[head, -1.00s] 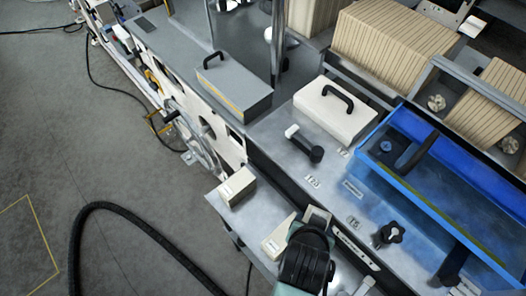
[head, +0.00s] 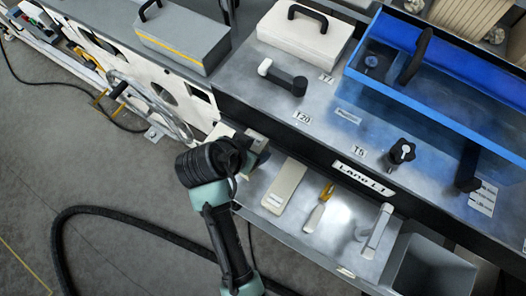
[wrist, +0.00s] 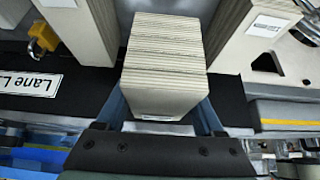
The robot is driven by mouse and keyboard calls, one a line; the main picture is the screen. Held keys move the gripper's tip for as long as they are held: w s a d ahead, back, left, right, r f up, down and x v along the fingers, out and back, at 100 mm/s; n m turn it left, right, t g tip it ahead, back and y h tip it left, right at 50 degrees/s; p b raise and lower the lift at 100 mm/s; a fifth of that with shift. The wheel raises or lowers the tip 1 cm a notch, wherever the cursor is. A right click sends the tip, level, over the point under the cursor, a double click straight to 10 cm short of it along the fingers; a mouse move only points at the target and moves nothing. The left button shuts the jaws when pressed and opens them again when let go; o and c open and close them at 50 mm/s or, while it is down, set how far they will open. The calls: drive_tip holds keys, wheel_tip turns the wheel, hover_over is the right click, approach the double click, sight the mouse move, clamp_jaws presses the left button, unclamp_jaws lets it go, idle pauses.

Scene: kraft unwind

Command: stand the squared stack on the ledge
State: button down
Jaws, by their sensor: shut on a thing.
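The squared stack (wrist: 165,60), a block of layered cream-brown sheets, is between the two blue fingers of my gripper (wrist: 163,100) in the wrist view. My gripper is shut on it. In the head view my gripper (head: 254,146) is over the left part of the grey metal ledge (head: 322,237), and it hides most or all of the held stack. Whether the stack touches the ledge I cannot tell.
A cream block (head: 285,186) is just right of my gripper; a layered block (wrist: 250,38) is close on the other side. A yellow-handled tool (head: 319,207), a metal tool (head: 377,230) and a grey bin (head: 432,266) are farther right.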

wheel_tip(320, 180, down, 8)
drive_tip(key=shift+r, duration=0.1)
idle(0.4)
unclamp_jaws()
drive_tip(key=shift+f, duration=0.2)
